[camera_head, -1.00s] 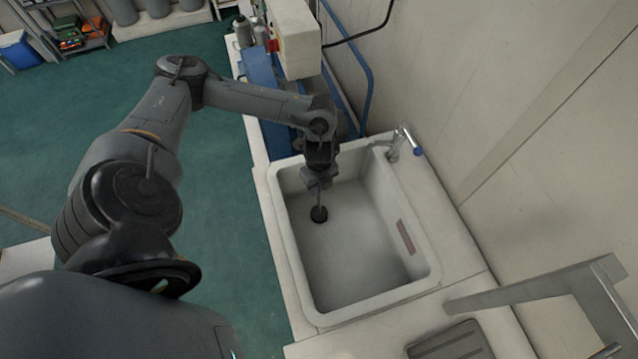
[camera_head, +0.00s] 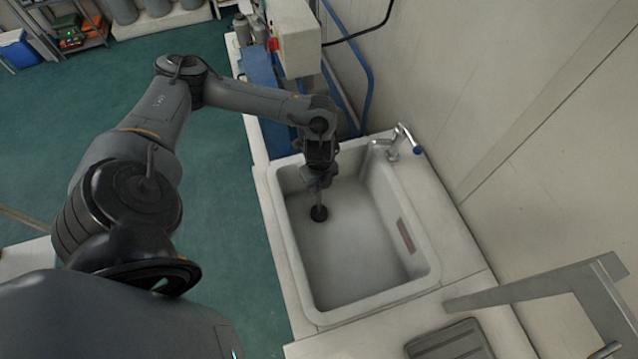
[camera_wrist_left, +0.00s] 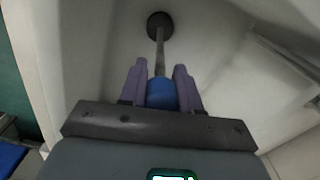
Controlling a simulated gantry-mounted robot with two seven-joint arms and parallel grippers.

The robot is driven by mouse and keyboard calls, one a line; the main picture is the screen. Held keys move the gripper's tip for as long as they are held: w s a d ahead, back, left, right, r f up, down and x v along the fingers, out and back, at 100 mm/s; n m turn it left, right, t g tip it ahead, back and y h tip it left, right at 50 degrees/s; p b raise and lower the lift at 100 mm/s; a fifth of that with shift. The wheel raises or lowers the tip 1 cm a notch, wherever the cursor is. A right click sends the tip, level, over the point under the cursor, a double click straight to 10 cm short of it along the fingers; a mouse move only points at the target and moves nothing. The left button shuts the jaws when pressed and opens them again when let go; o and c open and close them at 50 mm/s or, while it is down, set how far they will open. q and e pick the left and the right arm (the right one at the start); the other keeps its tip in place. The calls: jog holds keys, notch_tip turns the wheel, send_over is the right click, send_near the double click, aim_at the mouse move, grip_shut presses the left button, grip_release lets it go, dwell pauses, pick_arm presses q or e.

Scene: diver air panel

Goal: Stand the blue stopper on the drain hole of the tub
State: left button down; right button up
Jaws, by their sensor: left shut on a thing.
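My left gripper (camera_head: 318,187) reaches down into the white tub (camera_head: 430,276), near its far left inner corner. In the left wrist view its purple fingers (camera_wrist_left: 160,70) are shut on the blue stopper (camera_wrist_left: 162,94), whose blue part sits between them. A thin grey rod runs on from it to a dark round disc (camera_wrist_left: 159,25). The disc also shows low in the tub in the head view (camera_head: 319,213). I cannot tell whether the disc is the stopper's foot or the drain hole. No separate drain hole shows. My right gripper is not in view.
A tap (camera_head: 396,145) with a blue end stands on the tub's right rim. A reddish-brown strip (camera_head: 406,236) is on the tub's right inner wall. A dark grooved tray (camera_head: 450,343) lies near the front. The tub's middle and front are clear.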

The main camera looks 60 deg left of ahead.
pick_arm(q)
jog(key=shift+f, duration=0.5)
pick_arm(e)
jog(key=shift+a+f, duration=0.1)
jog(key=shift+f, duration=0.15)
pick_arm(q)
jog(key=c, duration=0.8)
grip_release()
jog(key=shift+o, duration=0.4)
jog(key=shift+o, duration=0.3)
jog(key=o, duration=0.5)
